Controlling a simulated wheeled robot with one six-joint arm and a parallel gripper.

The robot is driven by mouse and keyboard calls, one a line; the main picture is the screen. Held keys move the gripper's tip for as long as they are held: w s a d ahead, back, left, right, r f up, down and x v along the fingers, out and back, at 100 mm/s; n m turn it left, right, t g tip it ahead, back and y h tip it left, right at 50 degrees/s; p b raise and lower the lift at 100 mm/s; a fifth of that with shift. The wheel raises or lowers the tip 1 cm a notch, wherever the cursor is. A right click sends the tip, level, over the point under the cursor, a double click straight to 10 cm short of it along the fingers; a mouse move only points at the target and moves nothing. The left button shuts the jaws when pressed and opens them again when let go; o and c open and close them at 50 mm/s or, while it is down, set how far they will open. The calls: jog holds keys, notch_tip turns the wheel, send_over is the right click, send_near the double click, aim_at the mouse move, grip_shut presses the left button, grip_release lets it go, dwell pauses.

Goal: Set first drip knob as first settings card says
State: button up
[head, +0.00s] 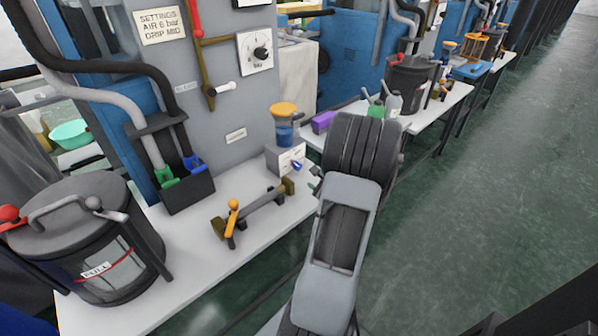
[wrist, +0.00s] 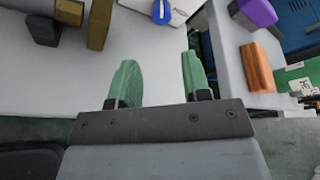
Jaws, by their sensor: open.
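The first settings card (head: 160,24) is on the grey machine panel and reads "SETTINGS AIR 6 bar DRIP MID". The first drip knob (head: 296,165) is blue, on the front of a small pale box (head: 284,158) under a yellow-capped blue reservoir (head: 284,122). In the wrist view the knob (wrist: 162,12) is at the top edge, ahead of the fingers. The scale around it is too small to read. My gripper (head: 316,181) is open and empty just right of the knob, apart from it. Its green fingers also show in the wrist view (wrist: 158,62).
A lidded drum (head: 80,240) stands at left. A purple block (head: 323,121) lies beyond.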

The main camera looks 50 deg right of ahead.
aim_at(300, 167)
jog(key=b+x, duration=0.1)
jog(key=x, duration=1.2)
jog(key=shift+d+f, duration=0.1)
jog(key=shift+d, duration=0.1)
jog(key=c, duration=0.6)
jog(key=shift+c, duration=0.2)
jog(key=shift+m, duration=0.3)
jog(key=shift+m+y+p, duration=0.7)
jog(key=shift+m+p, duration=0.4)
jog(key=shift+d+m+y+p, duration=0.1)
jog(key=shift+m+y+p, duration=0.5)
jog(key=shift+m+p, duration=0.25)
jog(key=m+y+p, duration=0.2)
jog(key=m, duration=0.2)
jog(key=shift+y, duration=0.3)
